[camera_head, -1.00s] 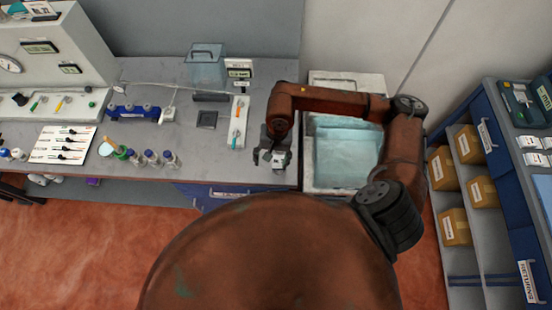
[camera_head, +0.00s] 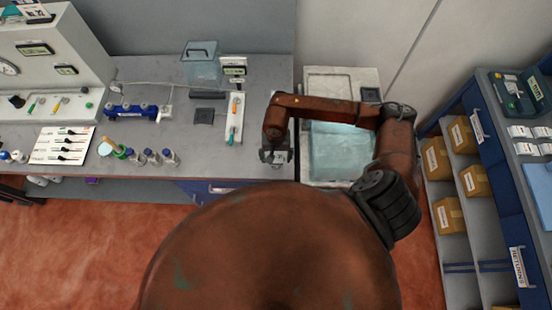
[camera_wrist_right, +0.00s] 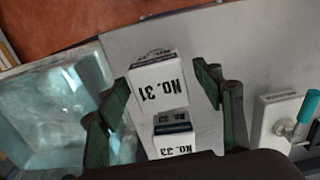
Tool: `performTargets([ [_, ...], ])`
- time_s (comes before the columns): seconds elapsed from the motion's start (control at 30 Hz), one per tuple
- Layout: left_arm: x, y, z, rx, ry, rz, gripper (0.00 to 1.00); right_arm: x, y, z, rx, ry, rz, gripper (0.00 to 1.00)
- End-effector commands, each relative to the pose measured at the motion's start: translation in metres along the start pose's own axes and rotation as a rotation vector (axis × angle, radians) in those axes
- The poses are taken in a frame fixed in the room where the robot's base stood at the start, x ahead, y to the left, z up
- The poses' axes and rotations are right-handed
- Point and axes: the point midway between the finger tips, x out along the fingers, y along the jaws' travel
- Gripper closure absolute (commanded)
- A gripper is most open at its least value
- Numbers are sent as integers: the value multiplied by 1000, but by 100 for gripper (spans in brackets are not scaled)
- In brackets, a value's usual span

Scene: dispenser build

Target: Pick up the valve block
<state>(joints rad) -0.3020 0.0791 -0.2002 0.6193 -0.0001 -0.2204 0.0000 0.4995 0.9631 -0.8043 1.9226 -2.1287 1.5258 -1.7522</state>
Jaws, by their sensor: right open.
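My right gripper (camera_head: 274,157) is over the front right end of the bench, pointing down. In the wrist view its fingers (camera_wrist_right: 163,82) are open on either side of a small white block marked No. 31 (camera_wrist_right: 158,84), with a gap clearest on the right. A second white block marked No. 33 (camera_wrist_right: 174,143) sits beside it, nearer the palm and partly hidden by the gripper body. I cannot tell from the labels which of them is the valve block. My left gripper is not in view.
A pale blue bin (camera_wrist_right: 50,110) lies beside the bench's right edge. A white panel with a teal-handled tool (camera_wrist_right: 290,122) stands on the other side. Shelves with cartons (camera_head: 448,214) stand at right.

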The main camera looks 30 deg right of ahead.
Motion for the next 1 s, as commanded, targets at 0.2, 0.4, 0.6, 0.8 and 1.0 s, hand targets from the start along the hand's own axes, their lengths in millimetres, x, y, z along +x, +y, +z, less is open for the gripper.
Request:
performTargets([
  [0.2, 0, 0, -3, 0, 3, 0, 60, 0, 0, 0, 0, 0, 0, 50],
  [0.4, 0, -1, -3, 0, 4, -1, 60, -1, 0, 0, 0, 0, -1, 64],
  [0.6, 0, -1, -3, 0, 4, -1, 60, -1, 0, 0, 0, 0, -1, 78],
  [0.8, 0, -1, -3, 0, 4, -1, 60, -1, 0, 0, 0, 0, -1, 91],
  [1.0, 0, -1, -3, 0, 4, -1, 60, -2, -1, 0, 0, 1, -2, 100],
])
